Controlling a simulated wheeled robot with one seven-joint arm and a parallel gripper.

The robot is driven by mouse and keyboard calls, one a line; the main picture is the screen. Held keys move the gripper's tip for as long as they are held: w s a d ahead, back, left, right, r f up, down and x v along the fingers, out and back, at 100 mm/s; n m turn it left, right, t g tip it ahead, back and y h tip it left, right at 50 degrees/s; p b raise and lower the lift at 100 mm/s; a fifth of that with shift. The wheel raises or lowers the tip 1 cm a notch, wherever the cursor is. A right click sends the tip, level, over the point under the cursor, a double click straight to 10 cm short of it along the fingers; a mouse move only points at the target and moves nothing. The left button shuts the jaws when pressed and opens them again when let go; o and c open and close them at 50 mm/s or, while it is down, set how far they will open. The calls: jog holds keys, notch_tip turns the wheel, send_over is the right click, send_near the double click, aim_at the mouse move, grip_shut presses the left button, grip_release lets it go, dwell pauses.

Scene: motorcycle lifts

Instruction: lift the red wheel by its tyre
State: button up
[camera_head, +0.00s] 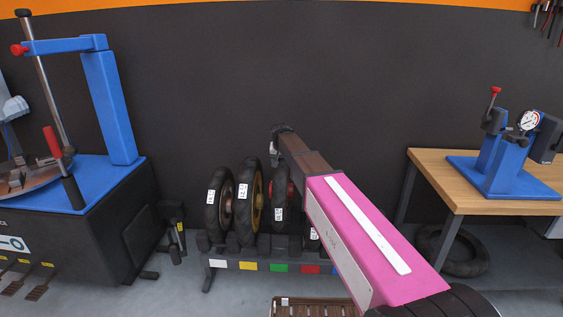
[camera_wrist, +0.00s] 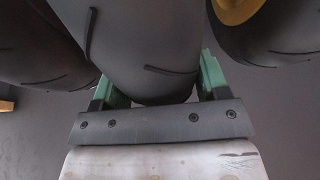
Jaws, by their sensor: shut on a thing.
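The red wheel (camera_head: 281,203) has a black tyre with a white label and a bit of red rim. It stands upright in the row of wheels, partly hidden by my arm. In the wrist view its tyre (camera_wrist: 150,45) fills the middle, between the two green fingers of my gripper (camera_wrist: 153,82). The gripper is shut on this tyre, with a finger on each side. In the head view the fingers are hard to make out. I cannot tell whether the wheel's bottom touches the rack.
The rack (camera_head: 225,263) carries coloured tags. A yellow-rimmed wheel (camera_head: 250,203) and a bronze-rimmed wheel (camera_head: 219,199) stand close by on the left. A blue tyre machine (camera_head: 110,110) is at left, a wooden bench (camera_head: 460,180) at right with a loose tyre (camera_head: 465,262) beneath. A brown crate (camera_head: 315,307) is in front.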

notch_tip(320, 180, up, 13)
dwell(2.2)
jog(key=shift+r, duration=0.1)
